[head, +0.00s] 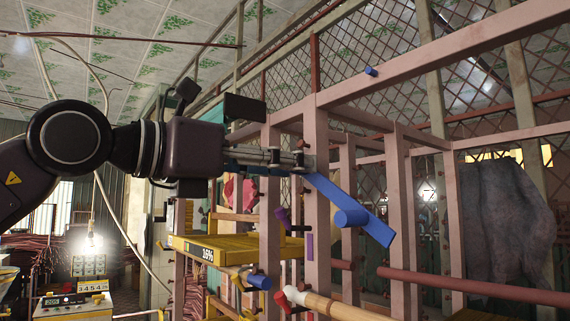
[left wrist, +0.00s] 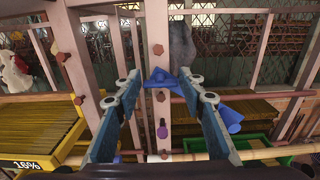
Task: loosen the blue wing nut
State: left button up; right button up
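A blue piece (left wrist: 160,78) sits on the pink post, between and beyond my left fingertips in the left wrist view; it looks like the wing nut. I cannot tell whether bar and nut are one piece. My left gripper (head: 301,160) is open at the post, its fingers (left wrist: 160,82) spread either side of the blue piece. My right gripper is not in view.
Pink frame posts (head: 316,215) stand close around my left gripper. A yellow tray marked 16% (head: 215,254) is below it. A wooden roller (head: 335,308) lies lower right. A grey cloth (head: 500,225) hangs at the right. A green-edged tray (left wrist: 260,155) is at lower right.

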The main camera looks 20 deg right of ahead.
pick_arm(q)
jog(key=c, duration=0.7)
jog(key=n+b, duration=0.3)
jog(key=shift+f, duration=0.2)
jog(key=n+b, duration=0.3)
jog(key=n, duration=0.1)
jog(key=shift+w+n, duration=0.15)
jog(key=shift+n, duration=0.25)
jog(key=n+b, duration=0.2)
jog(key=n, duration=0.3)
jog(key=shift+a+f+n, duration=0.1)
jog(key=shift+n, duration=0.2)
jog(key=shift+n+b, duration=1.35)
jog(key=shift+n, duration=1.65)
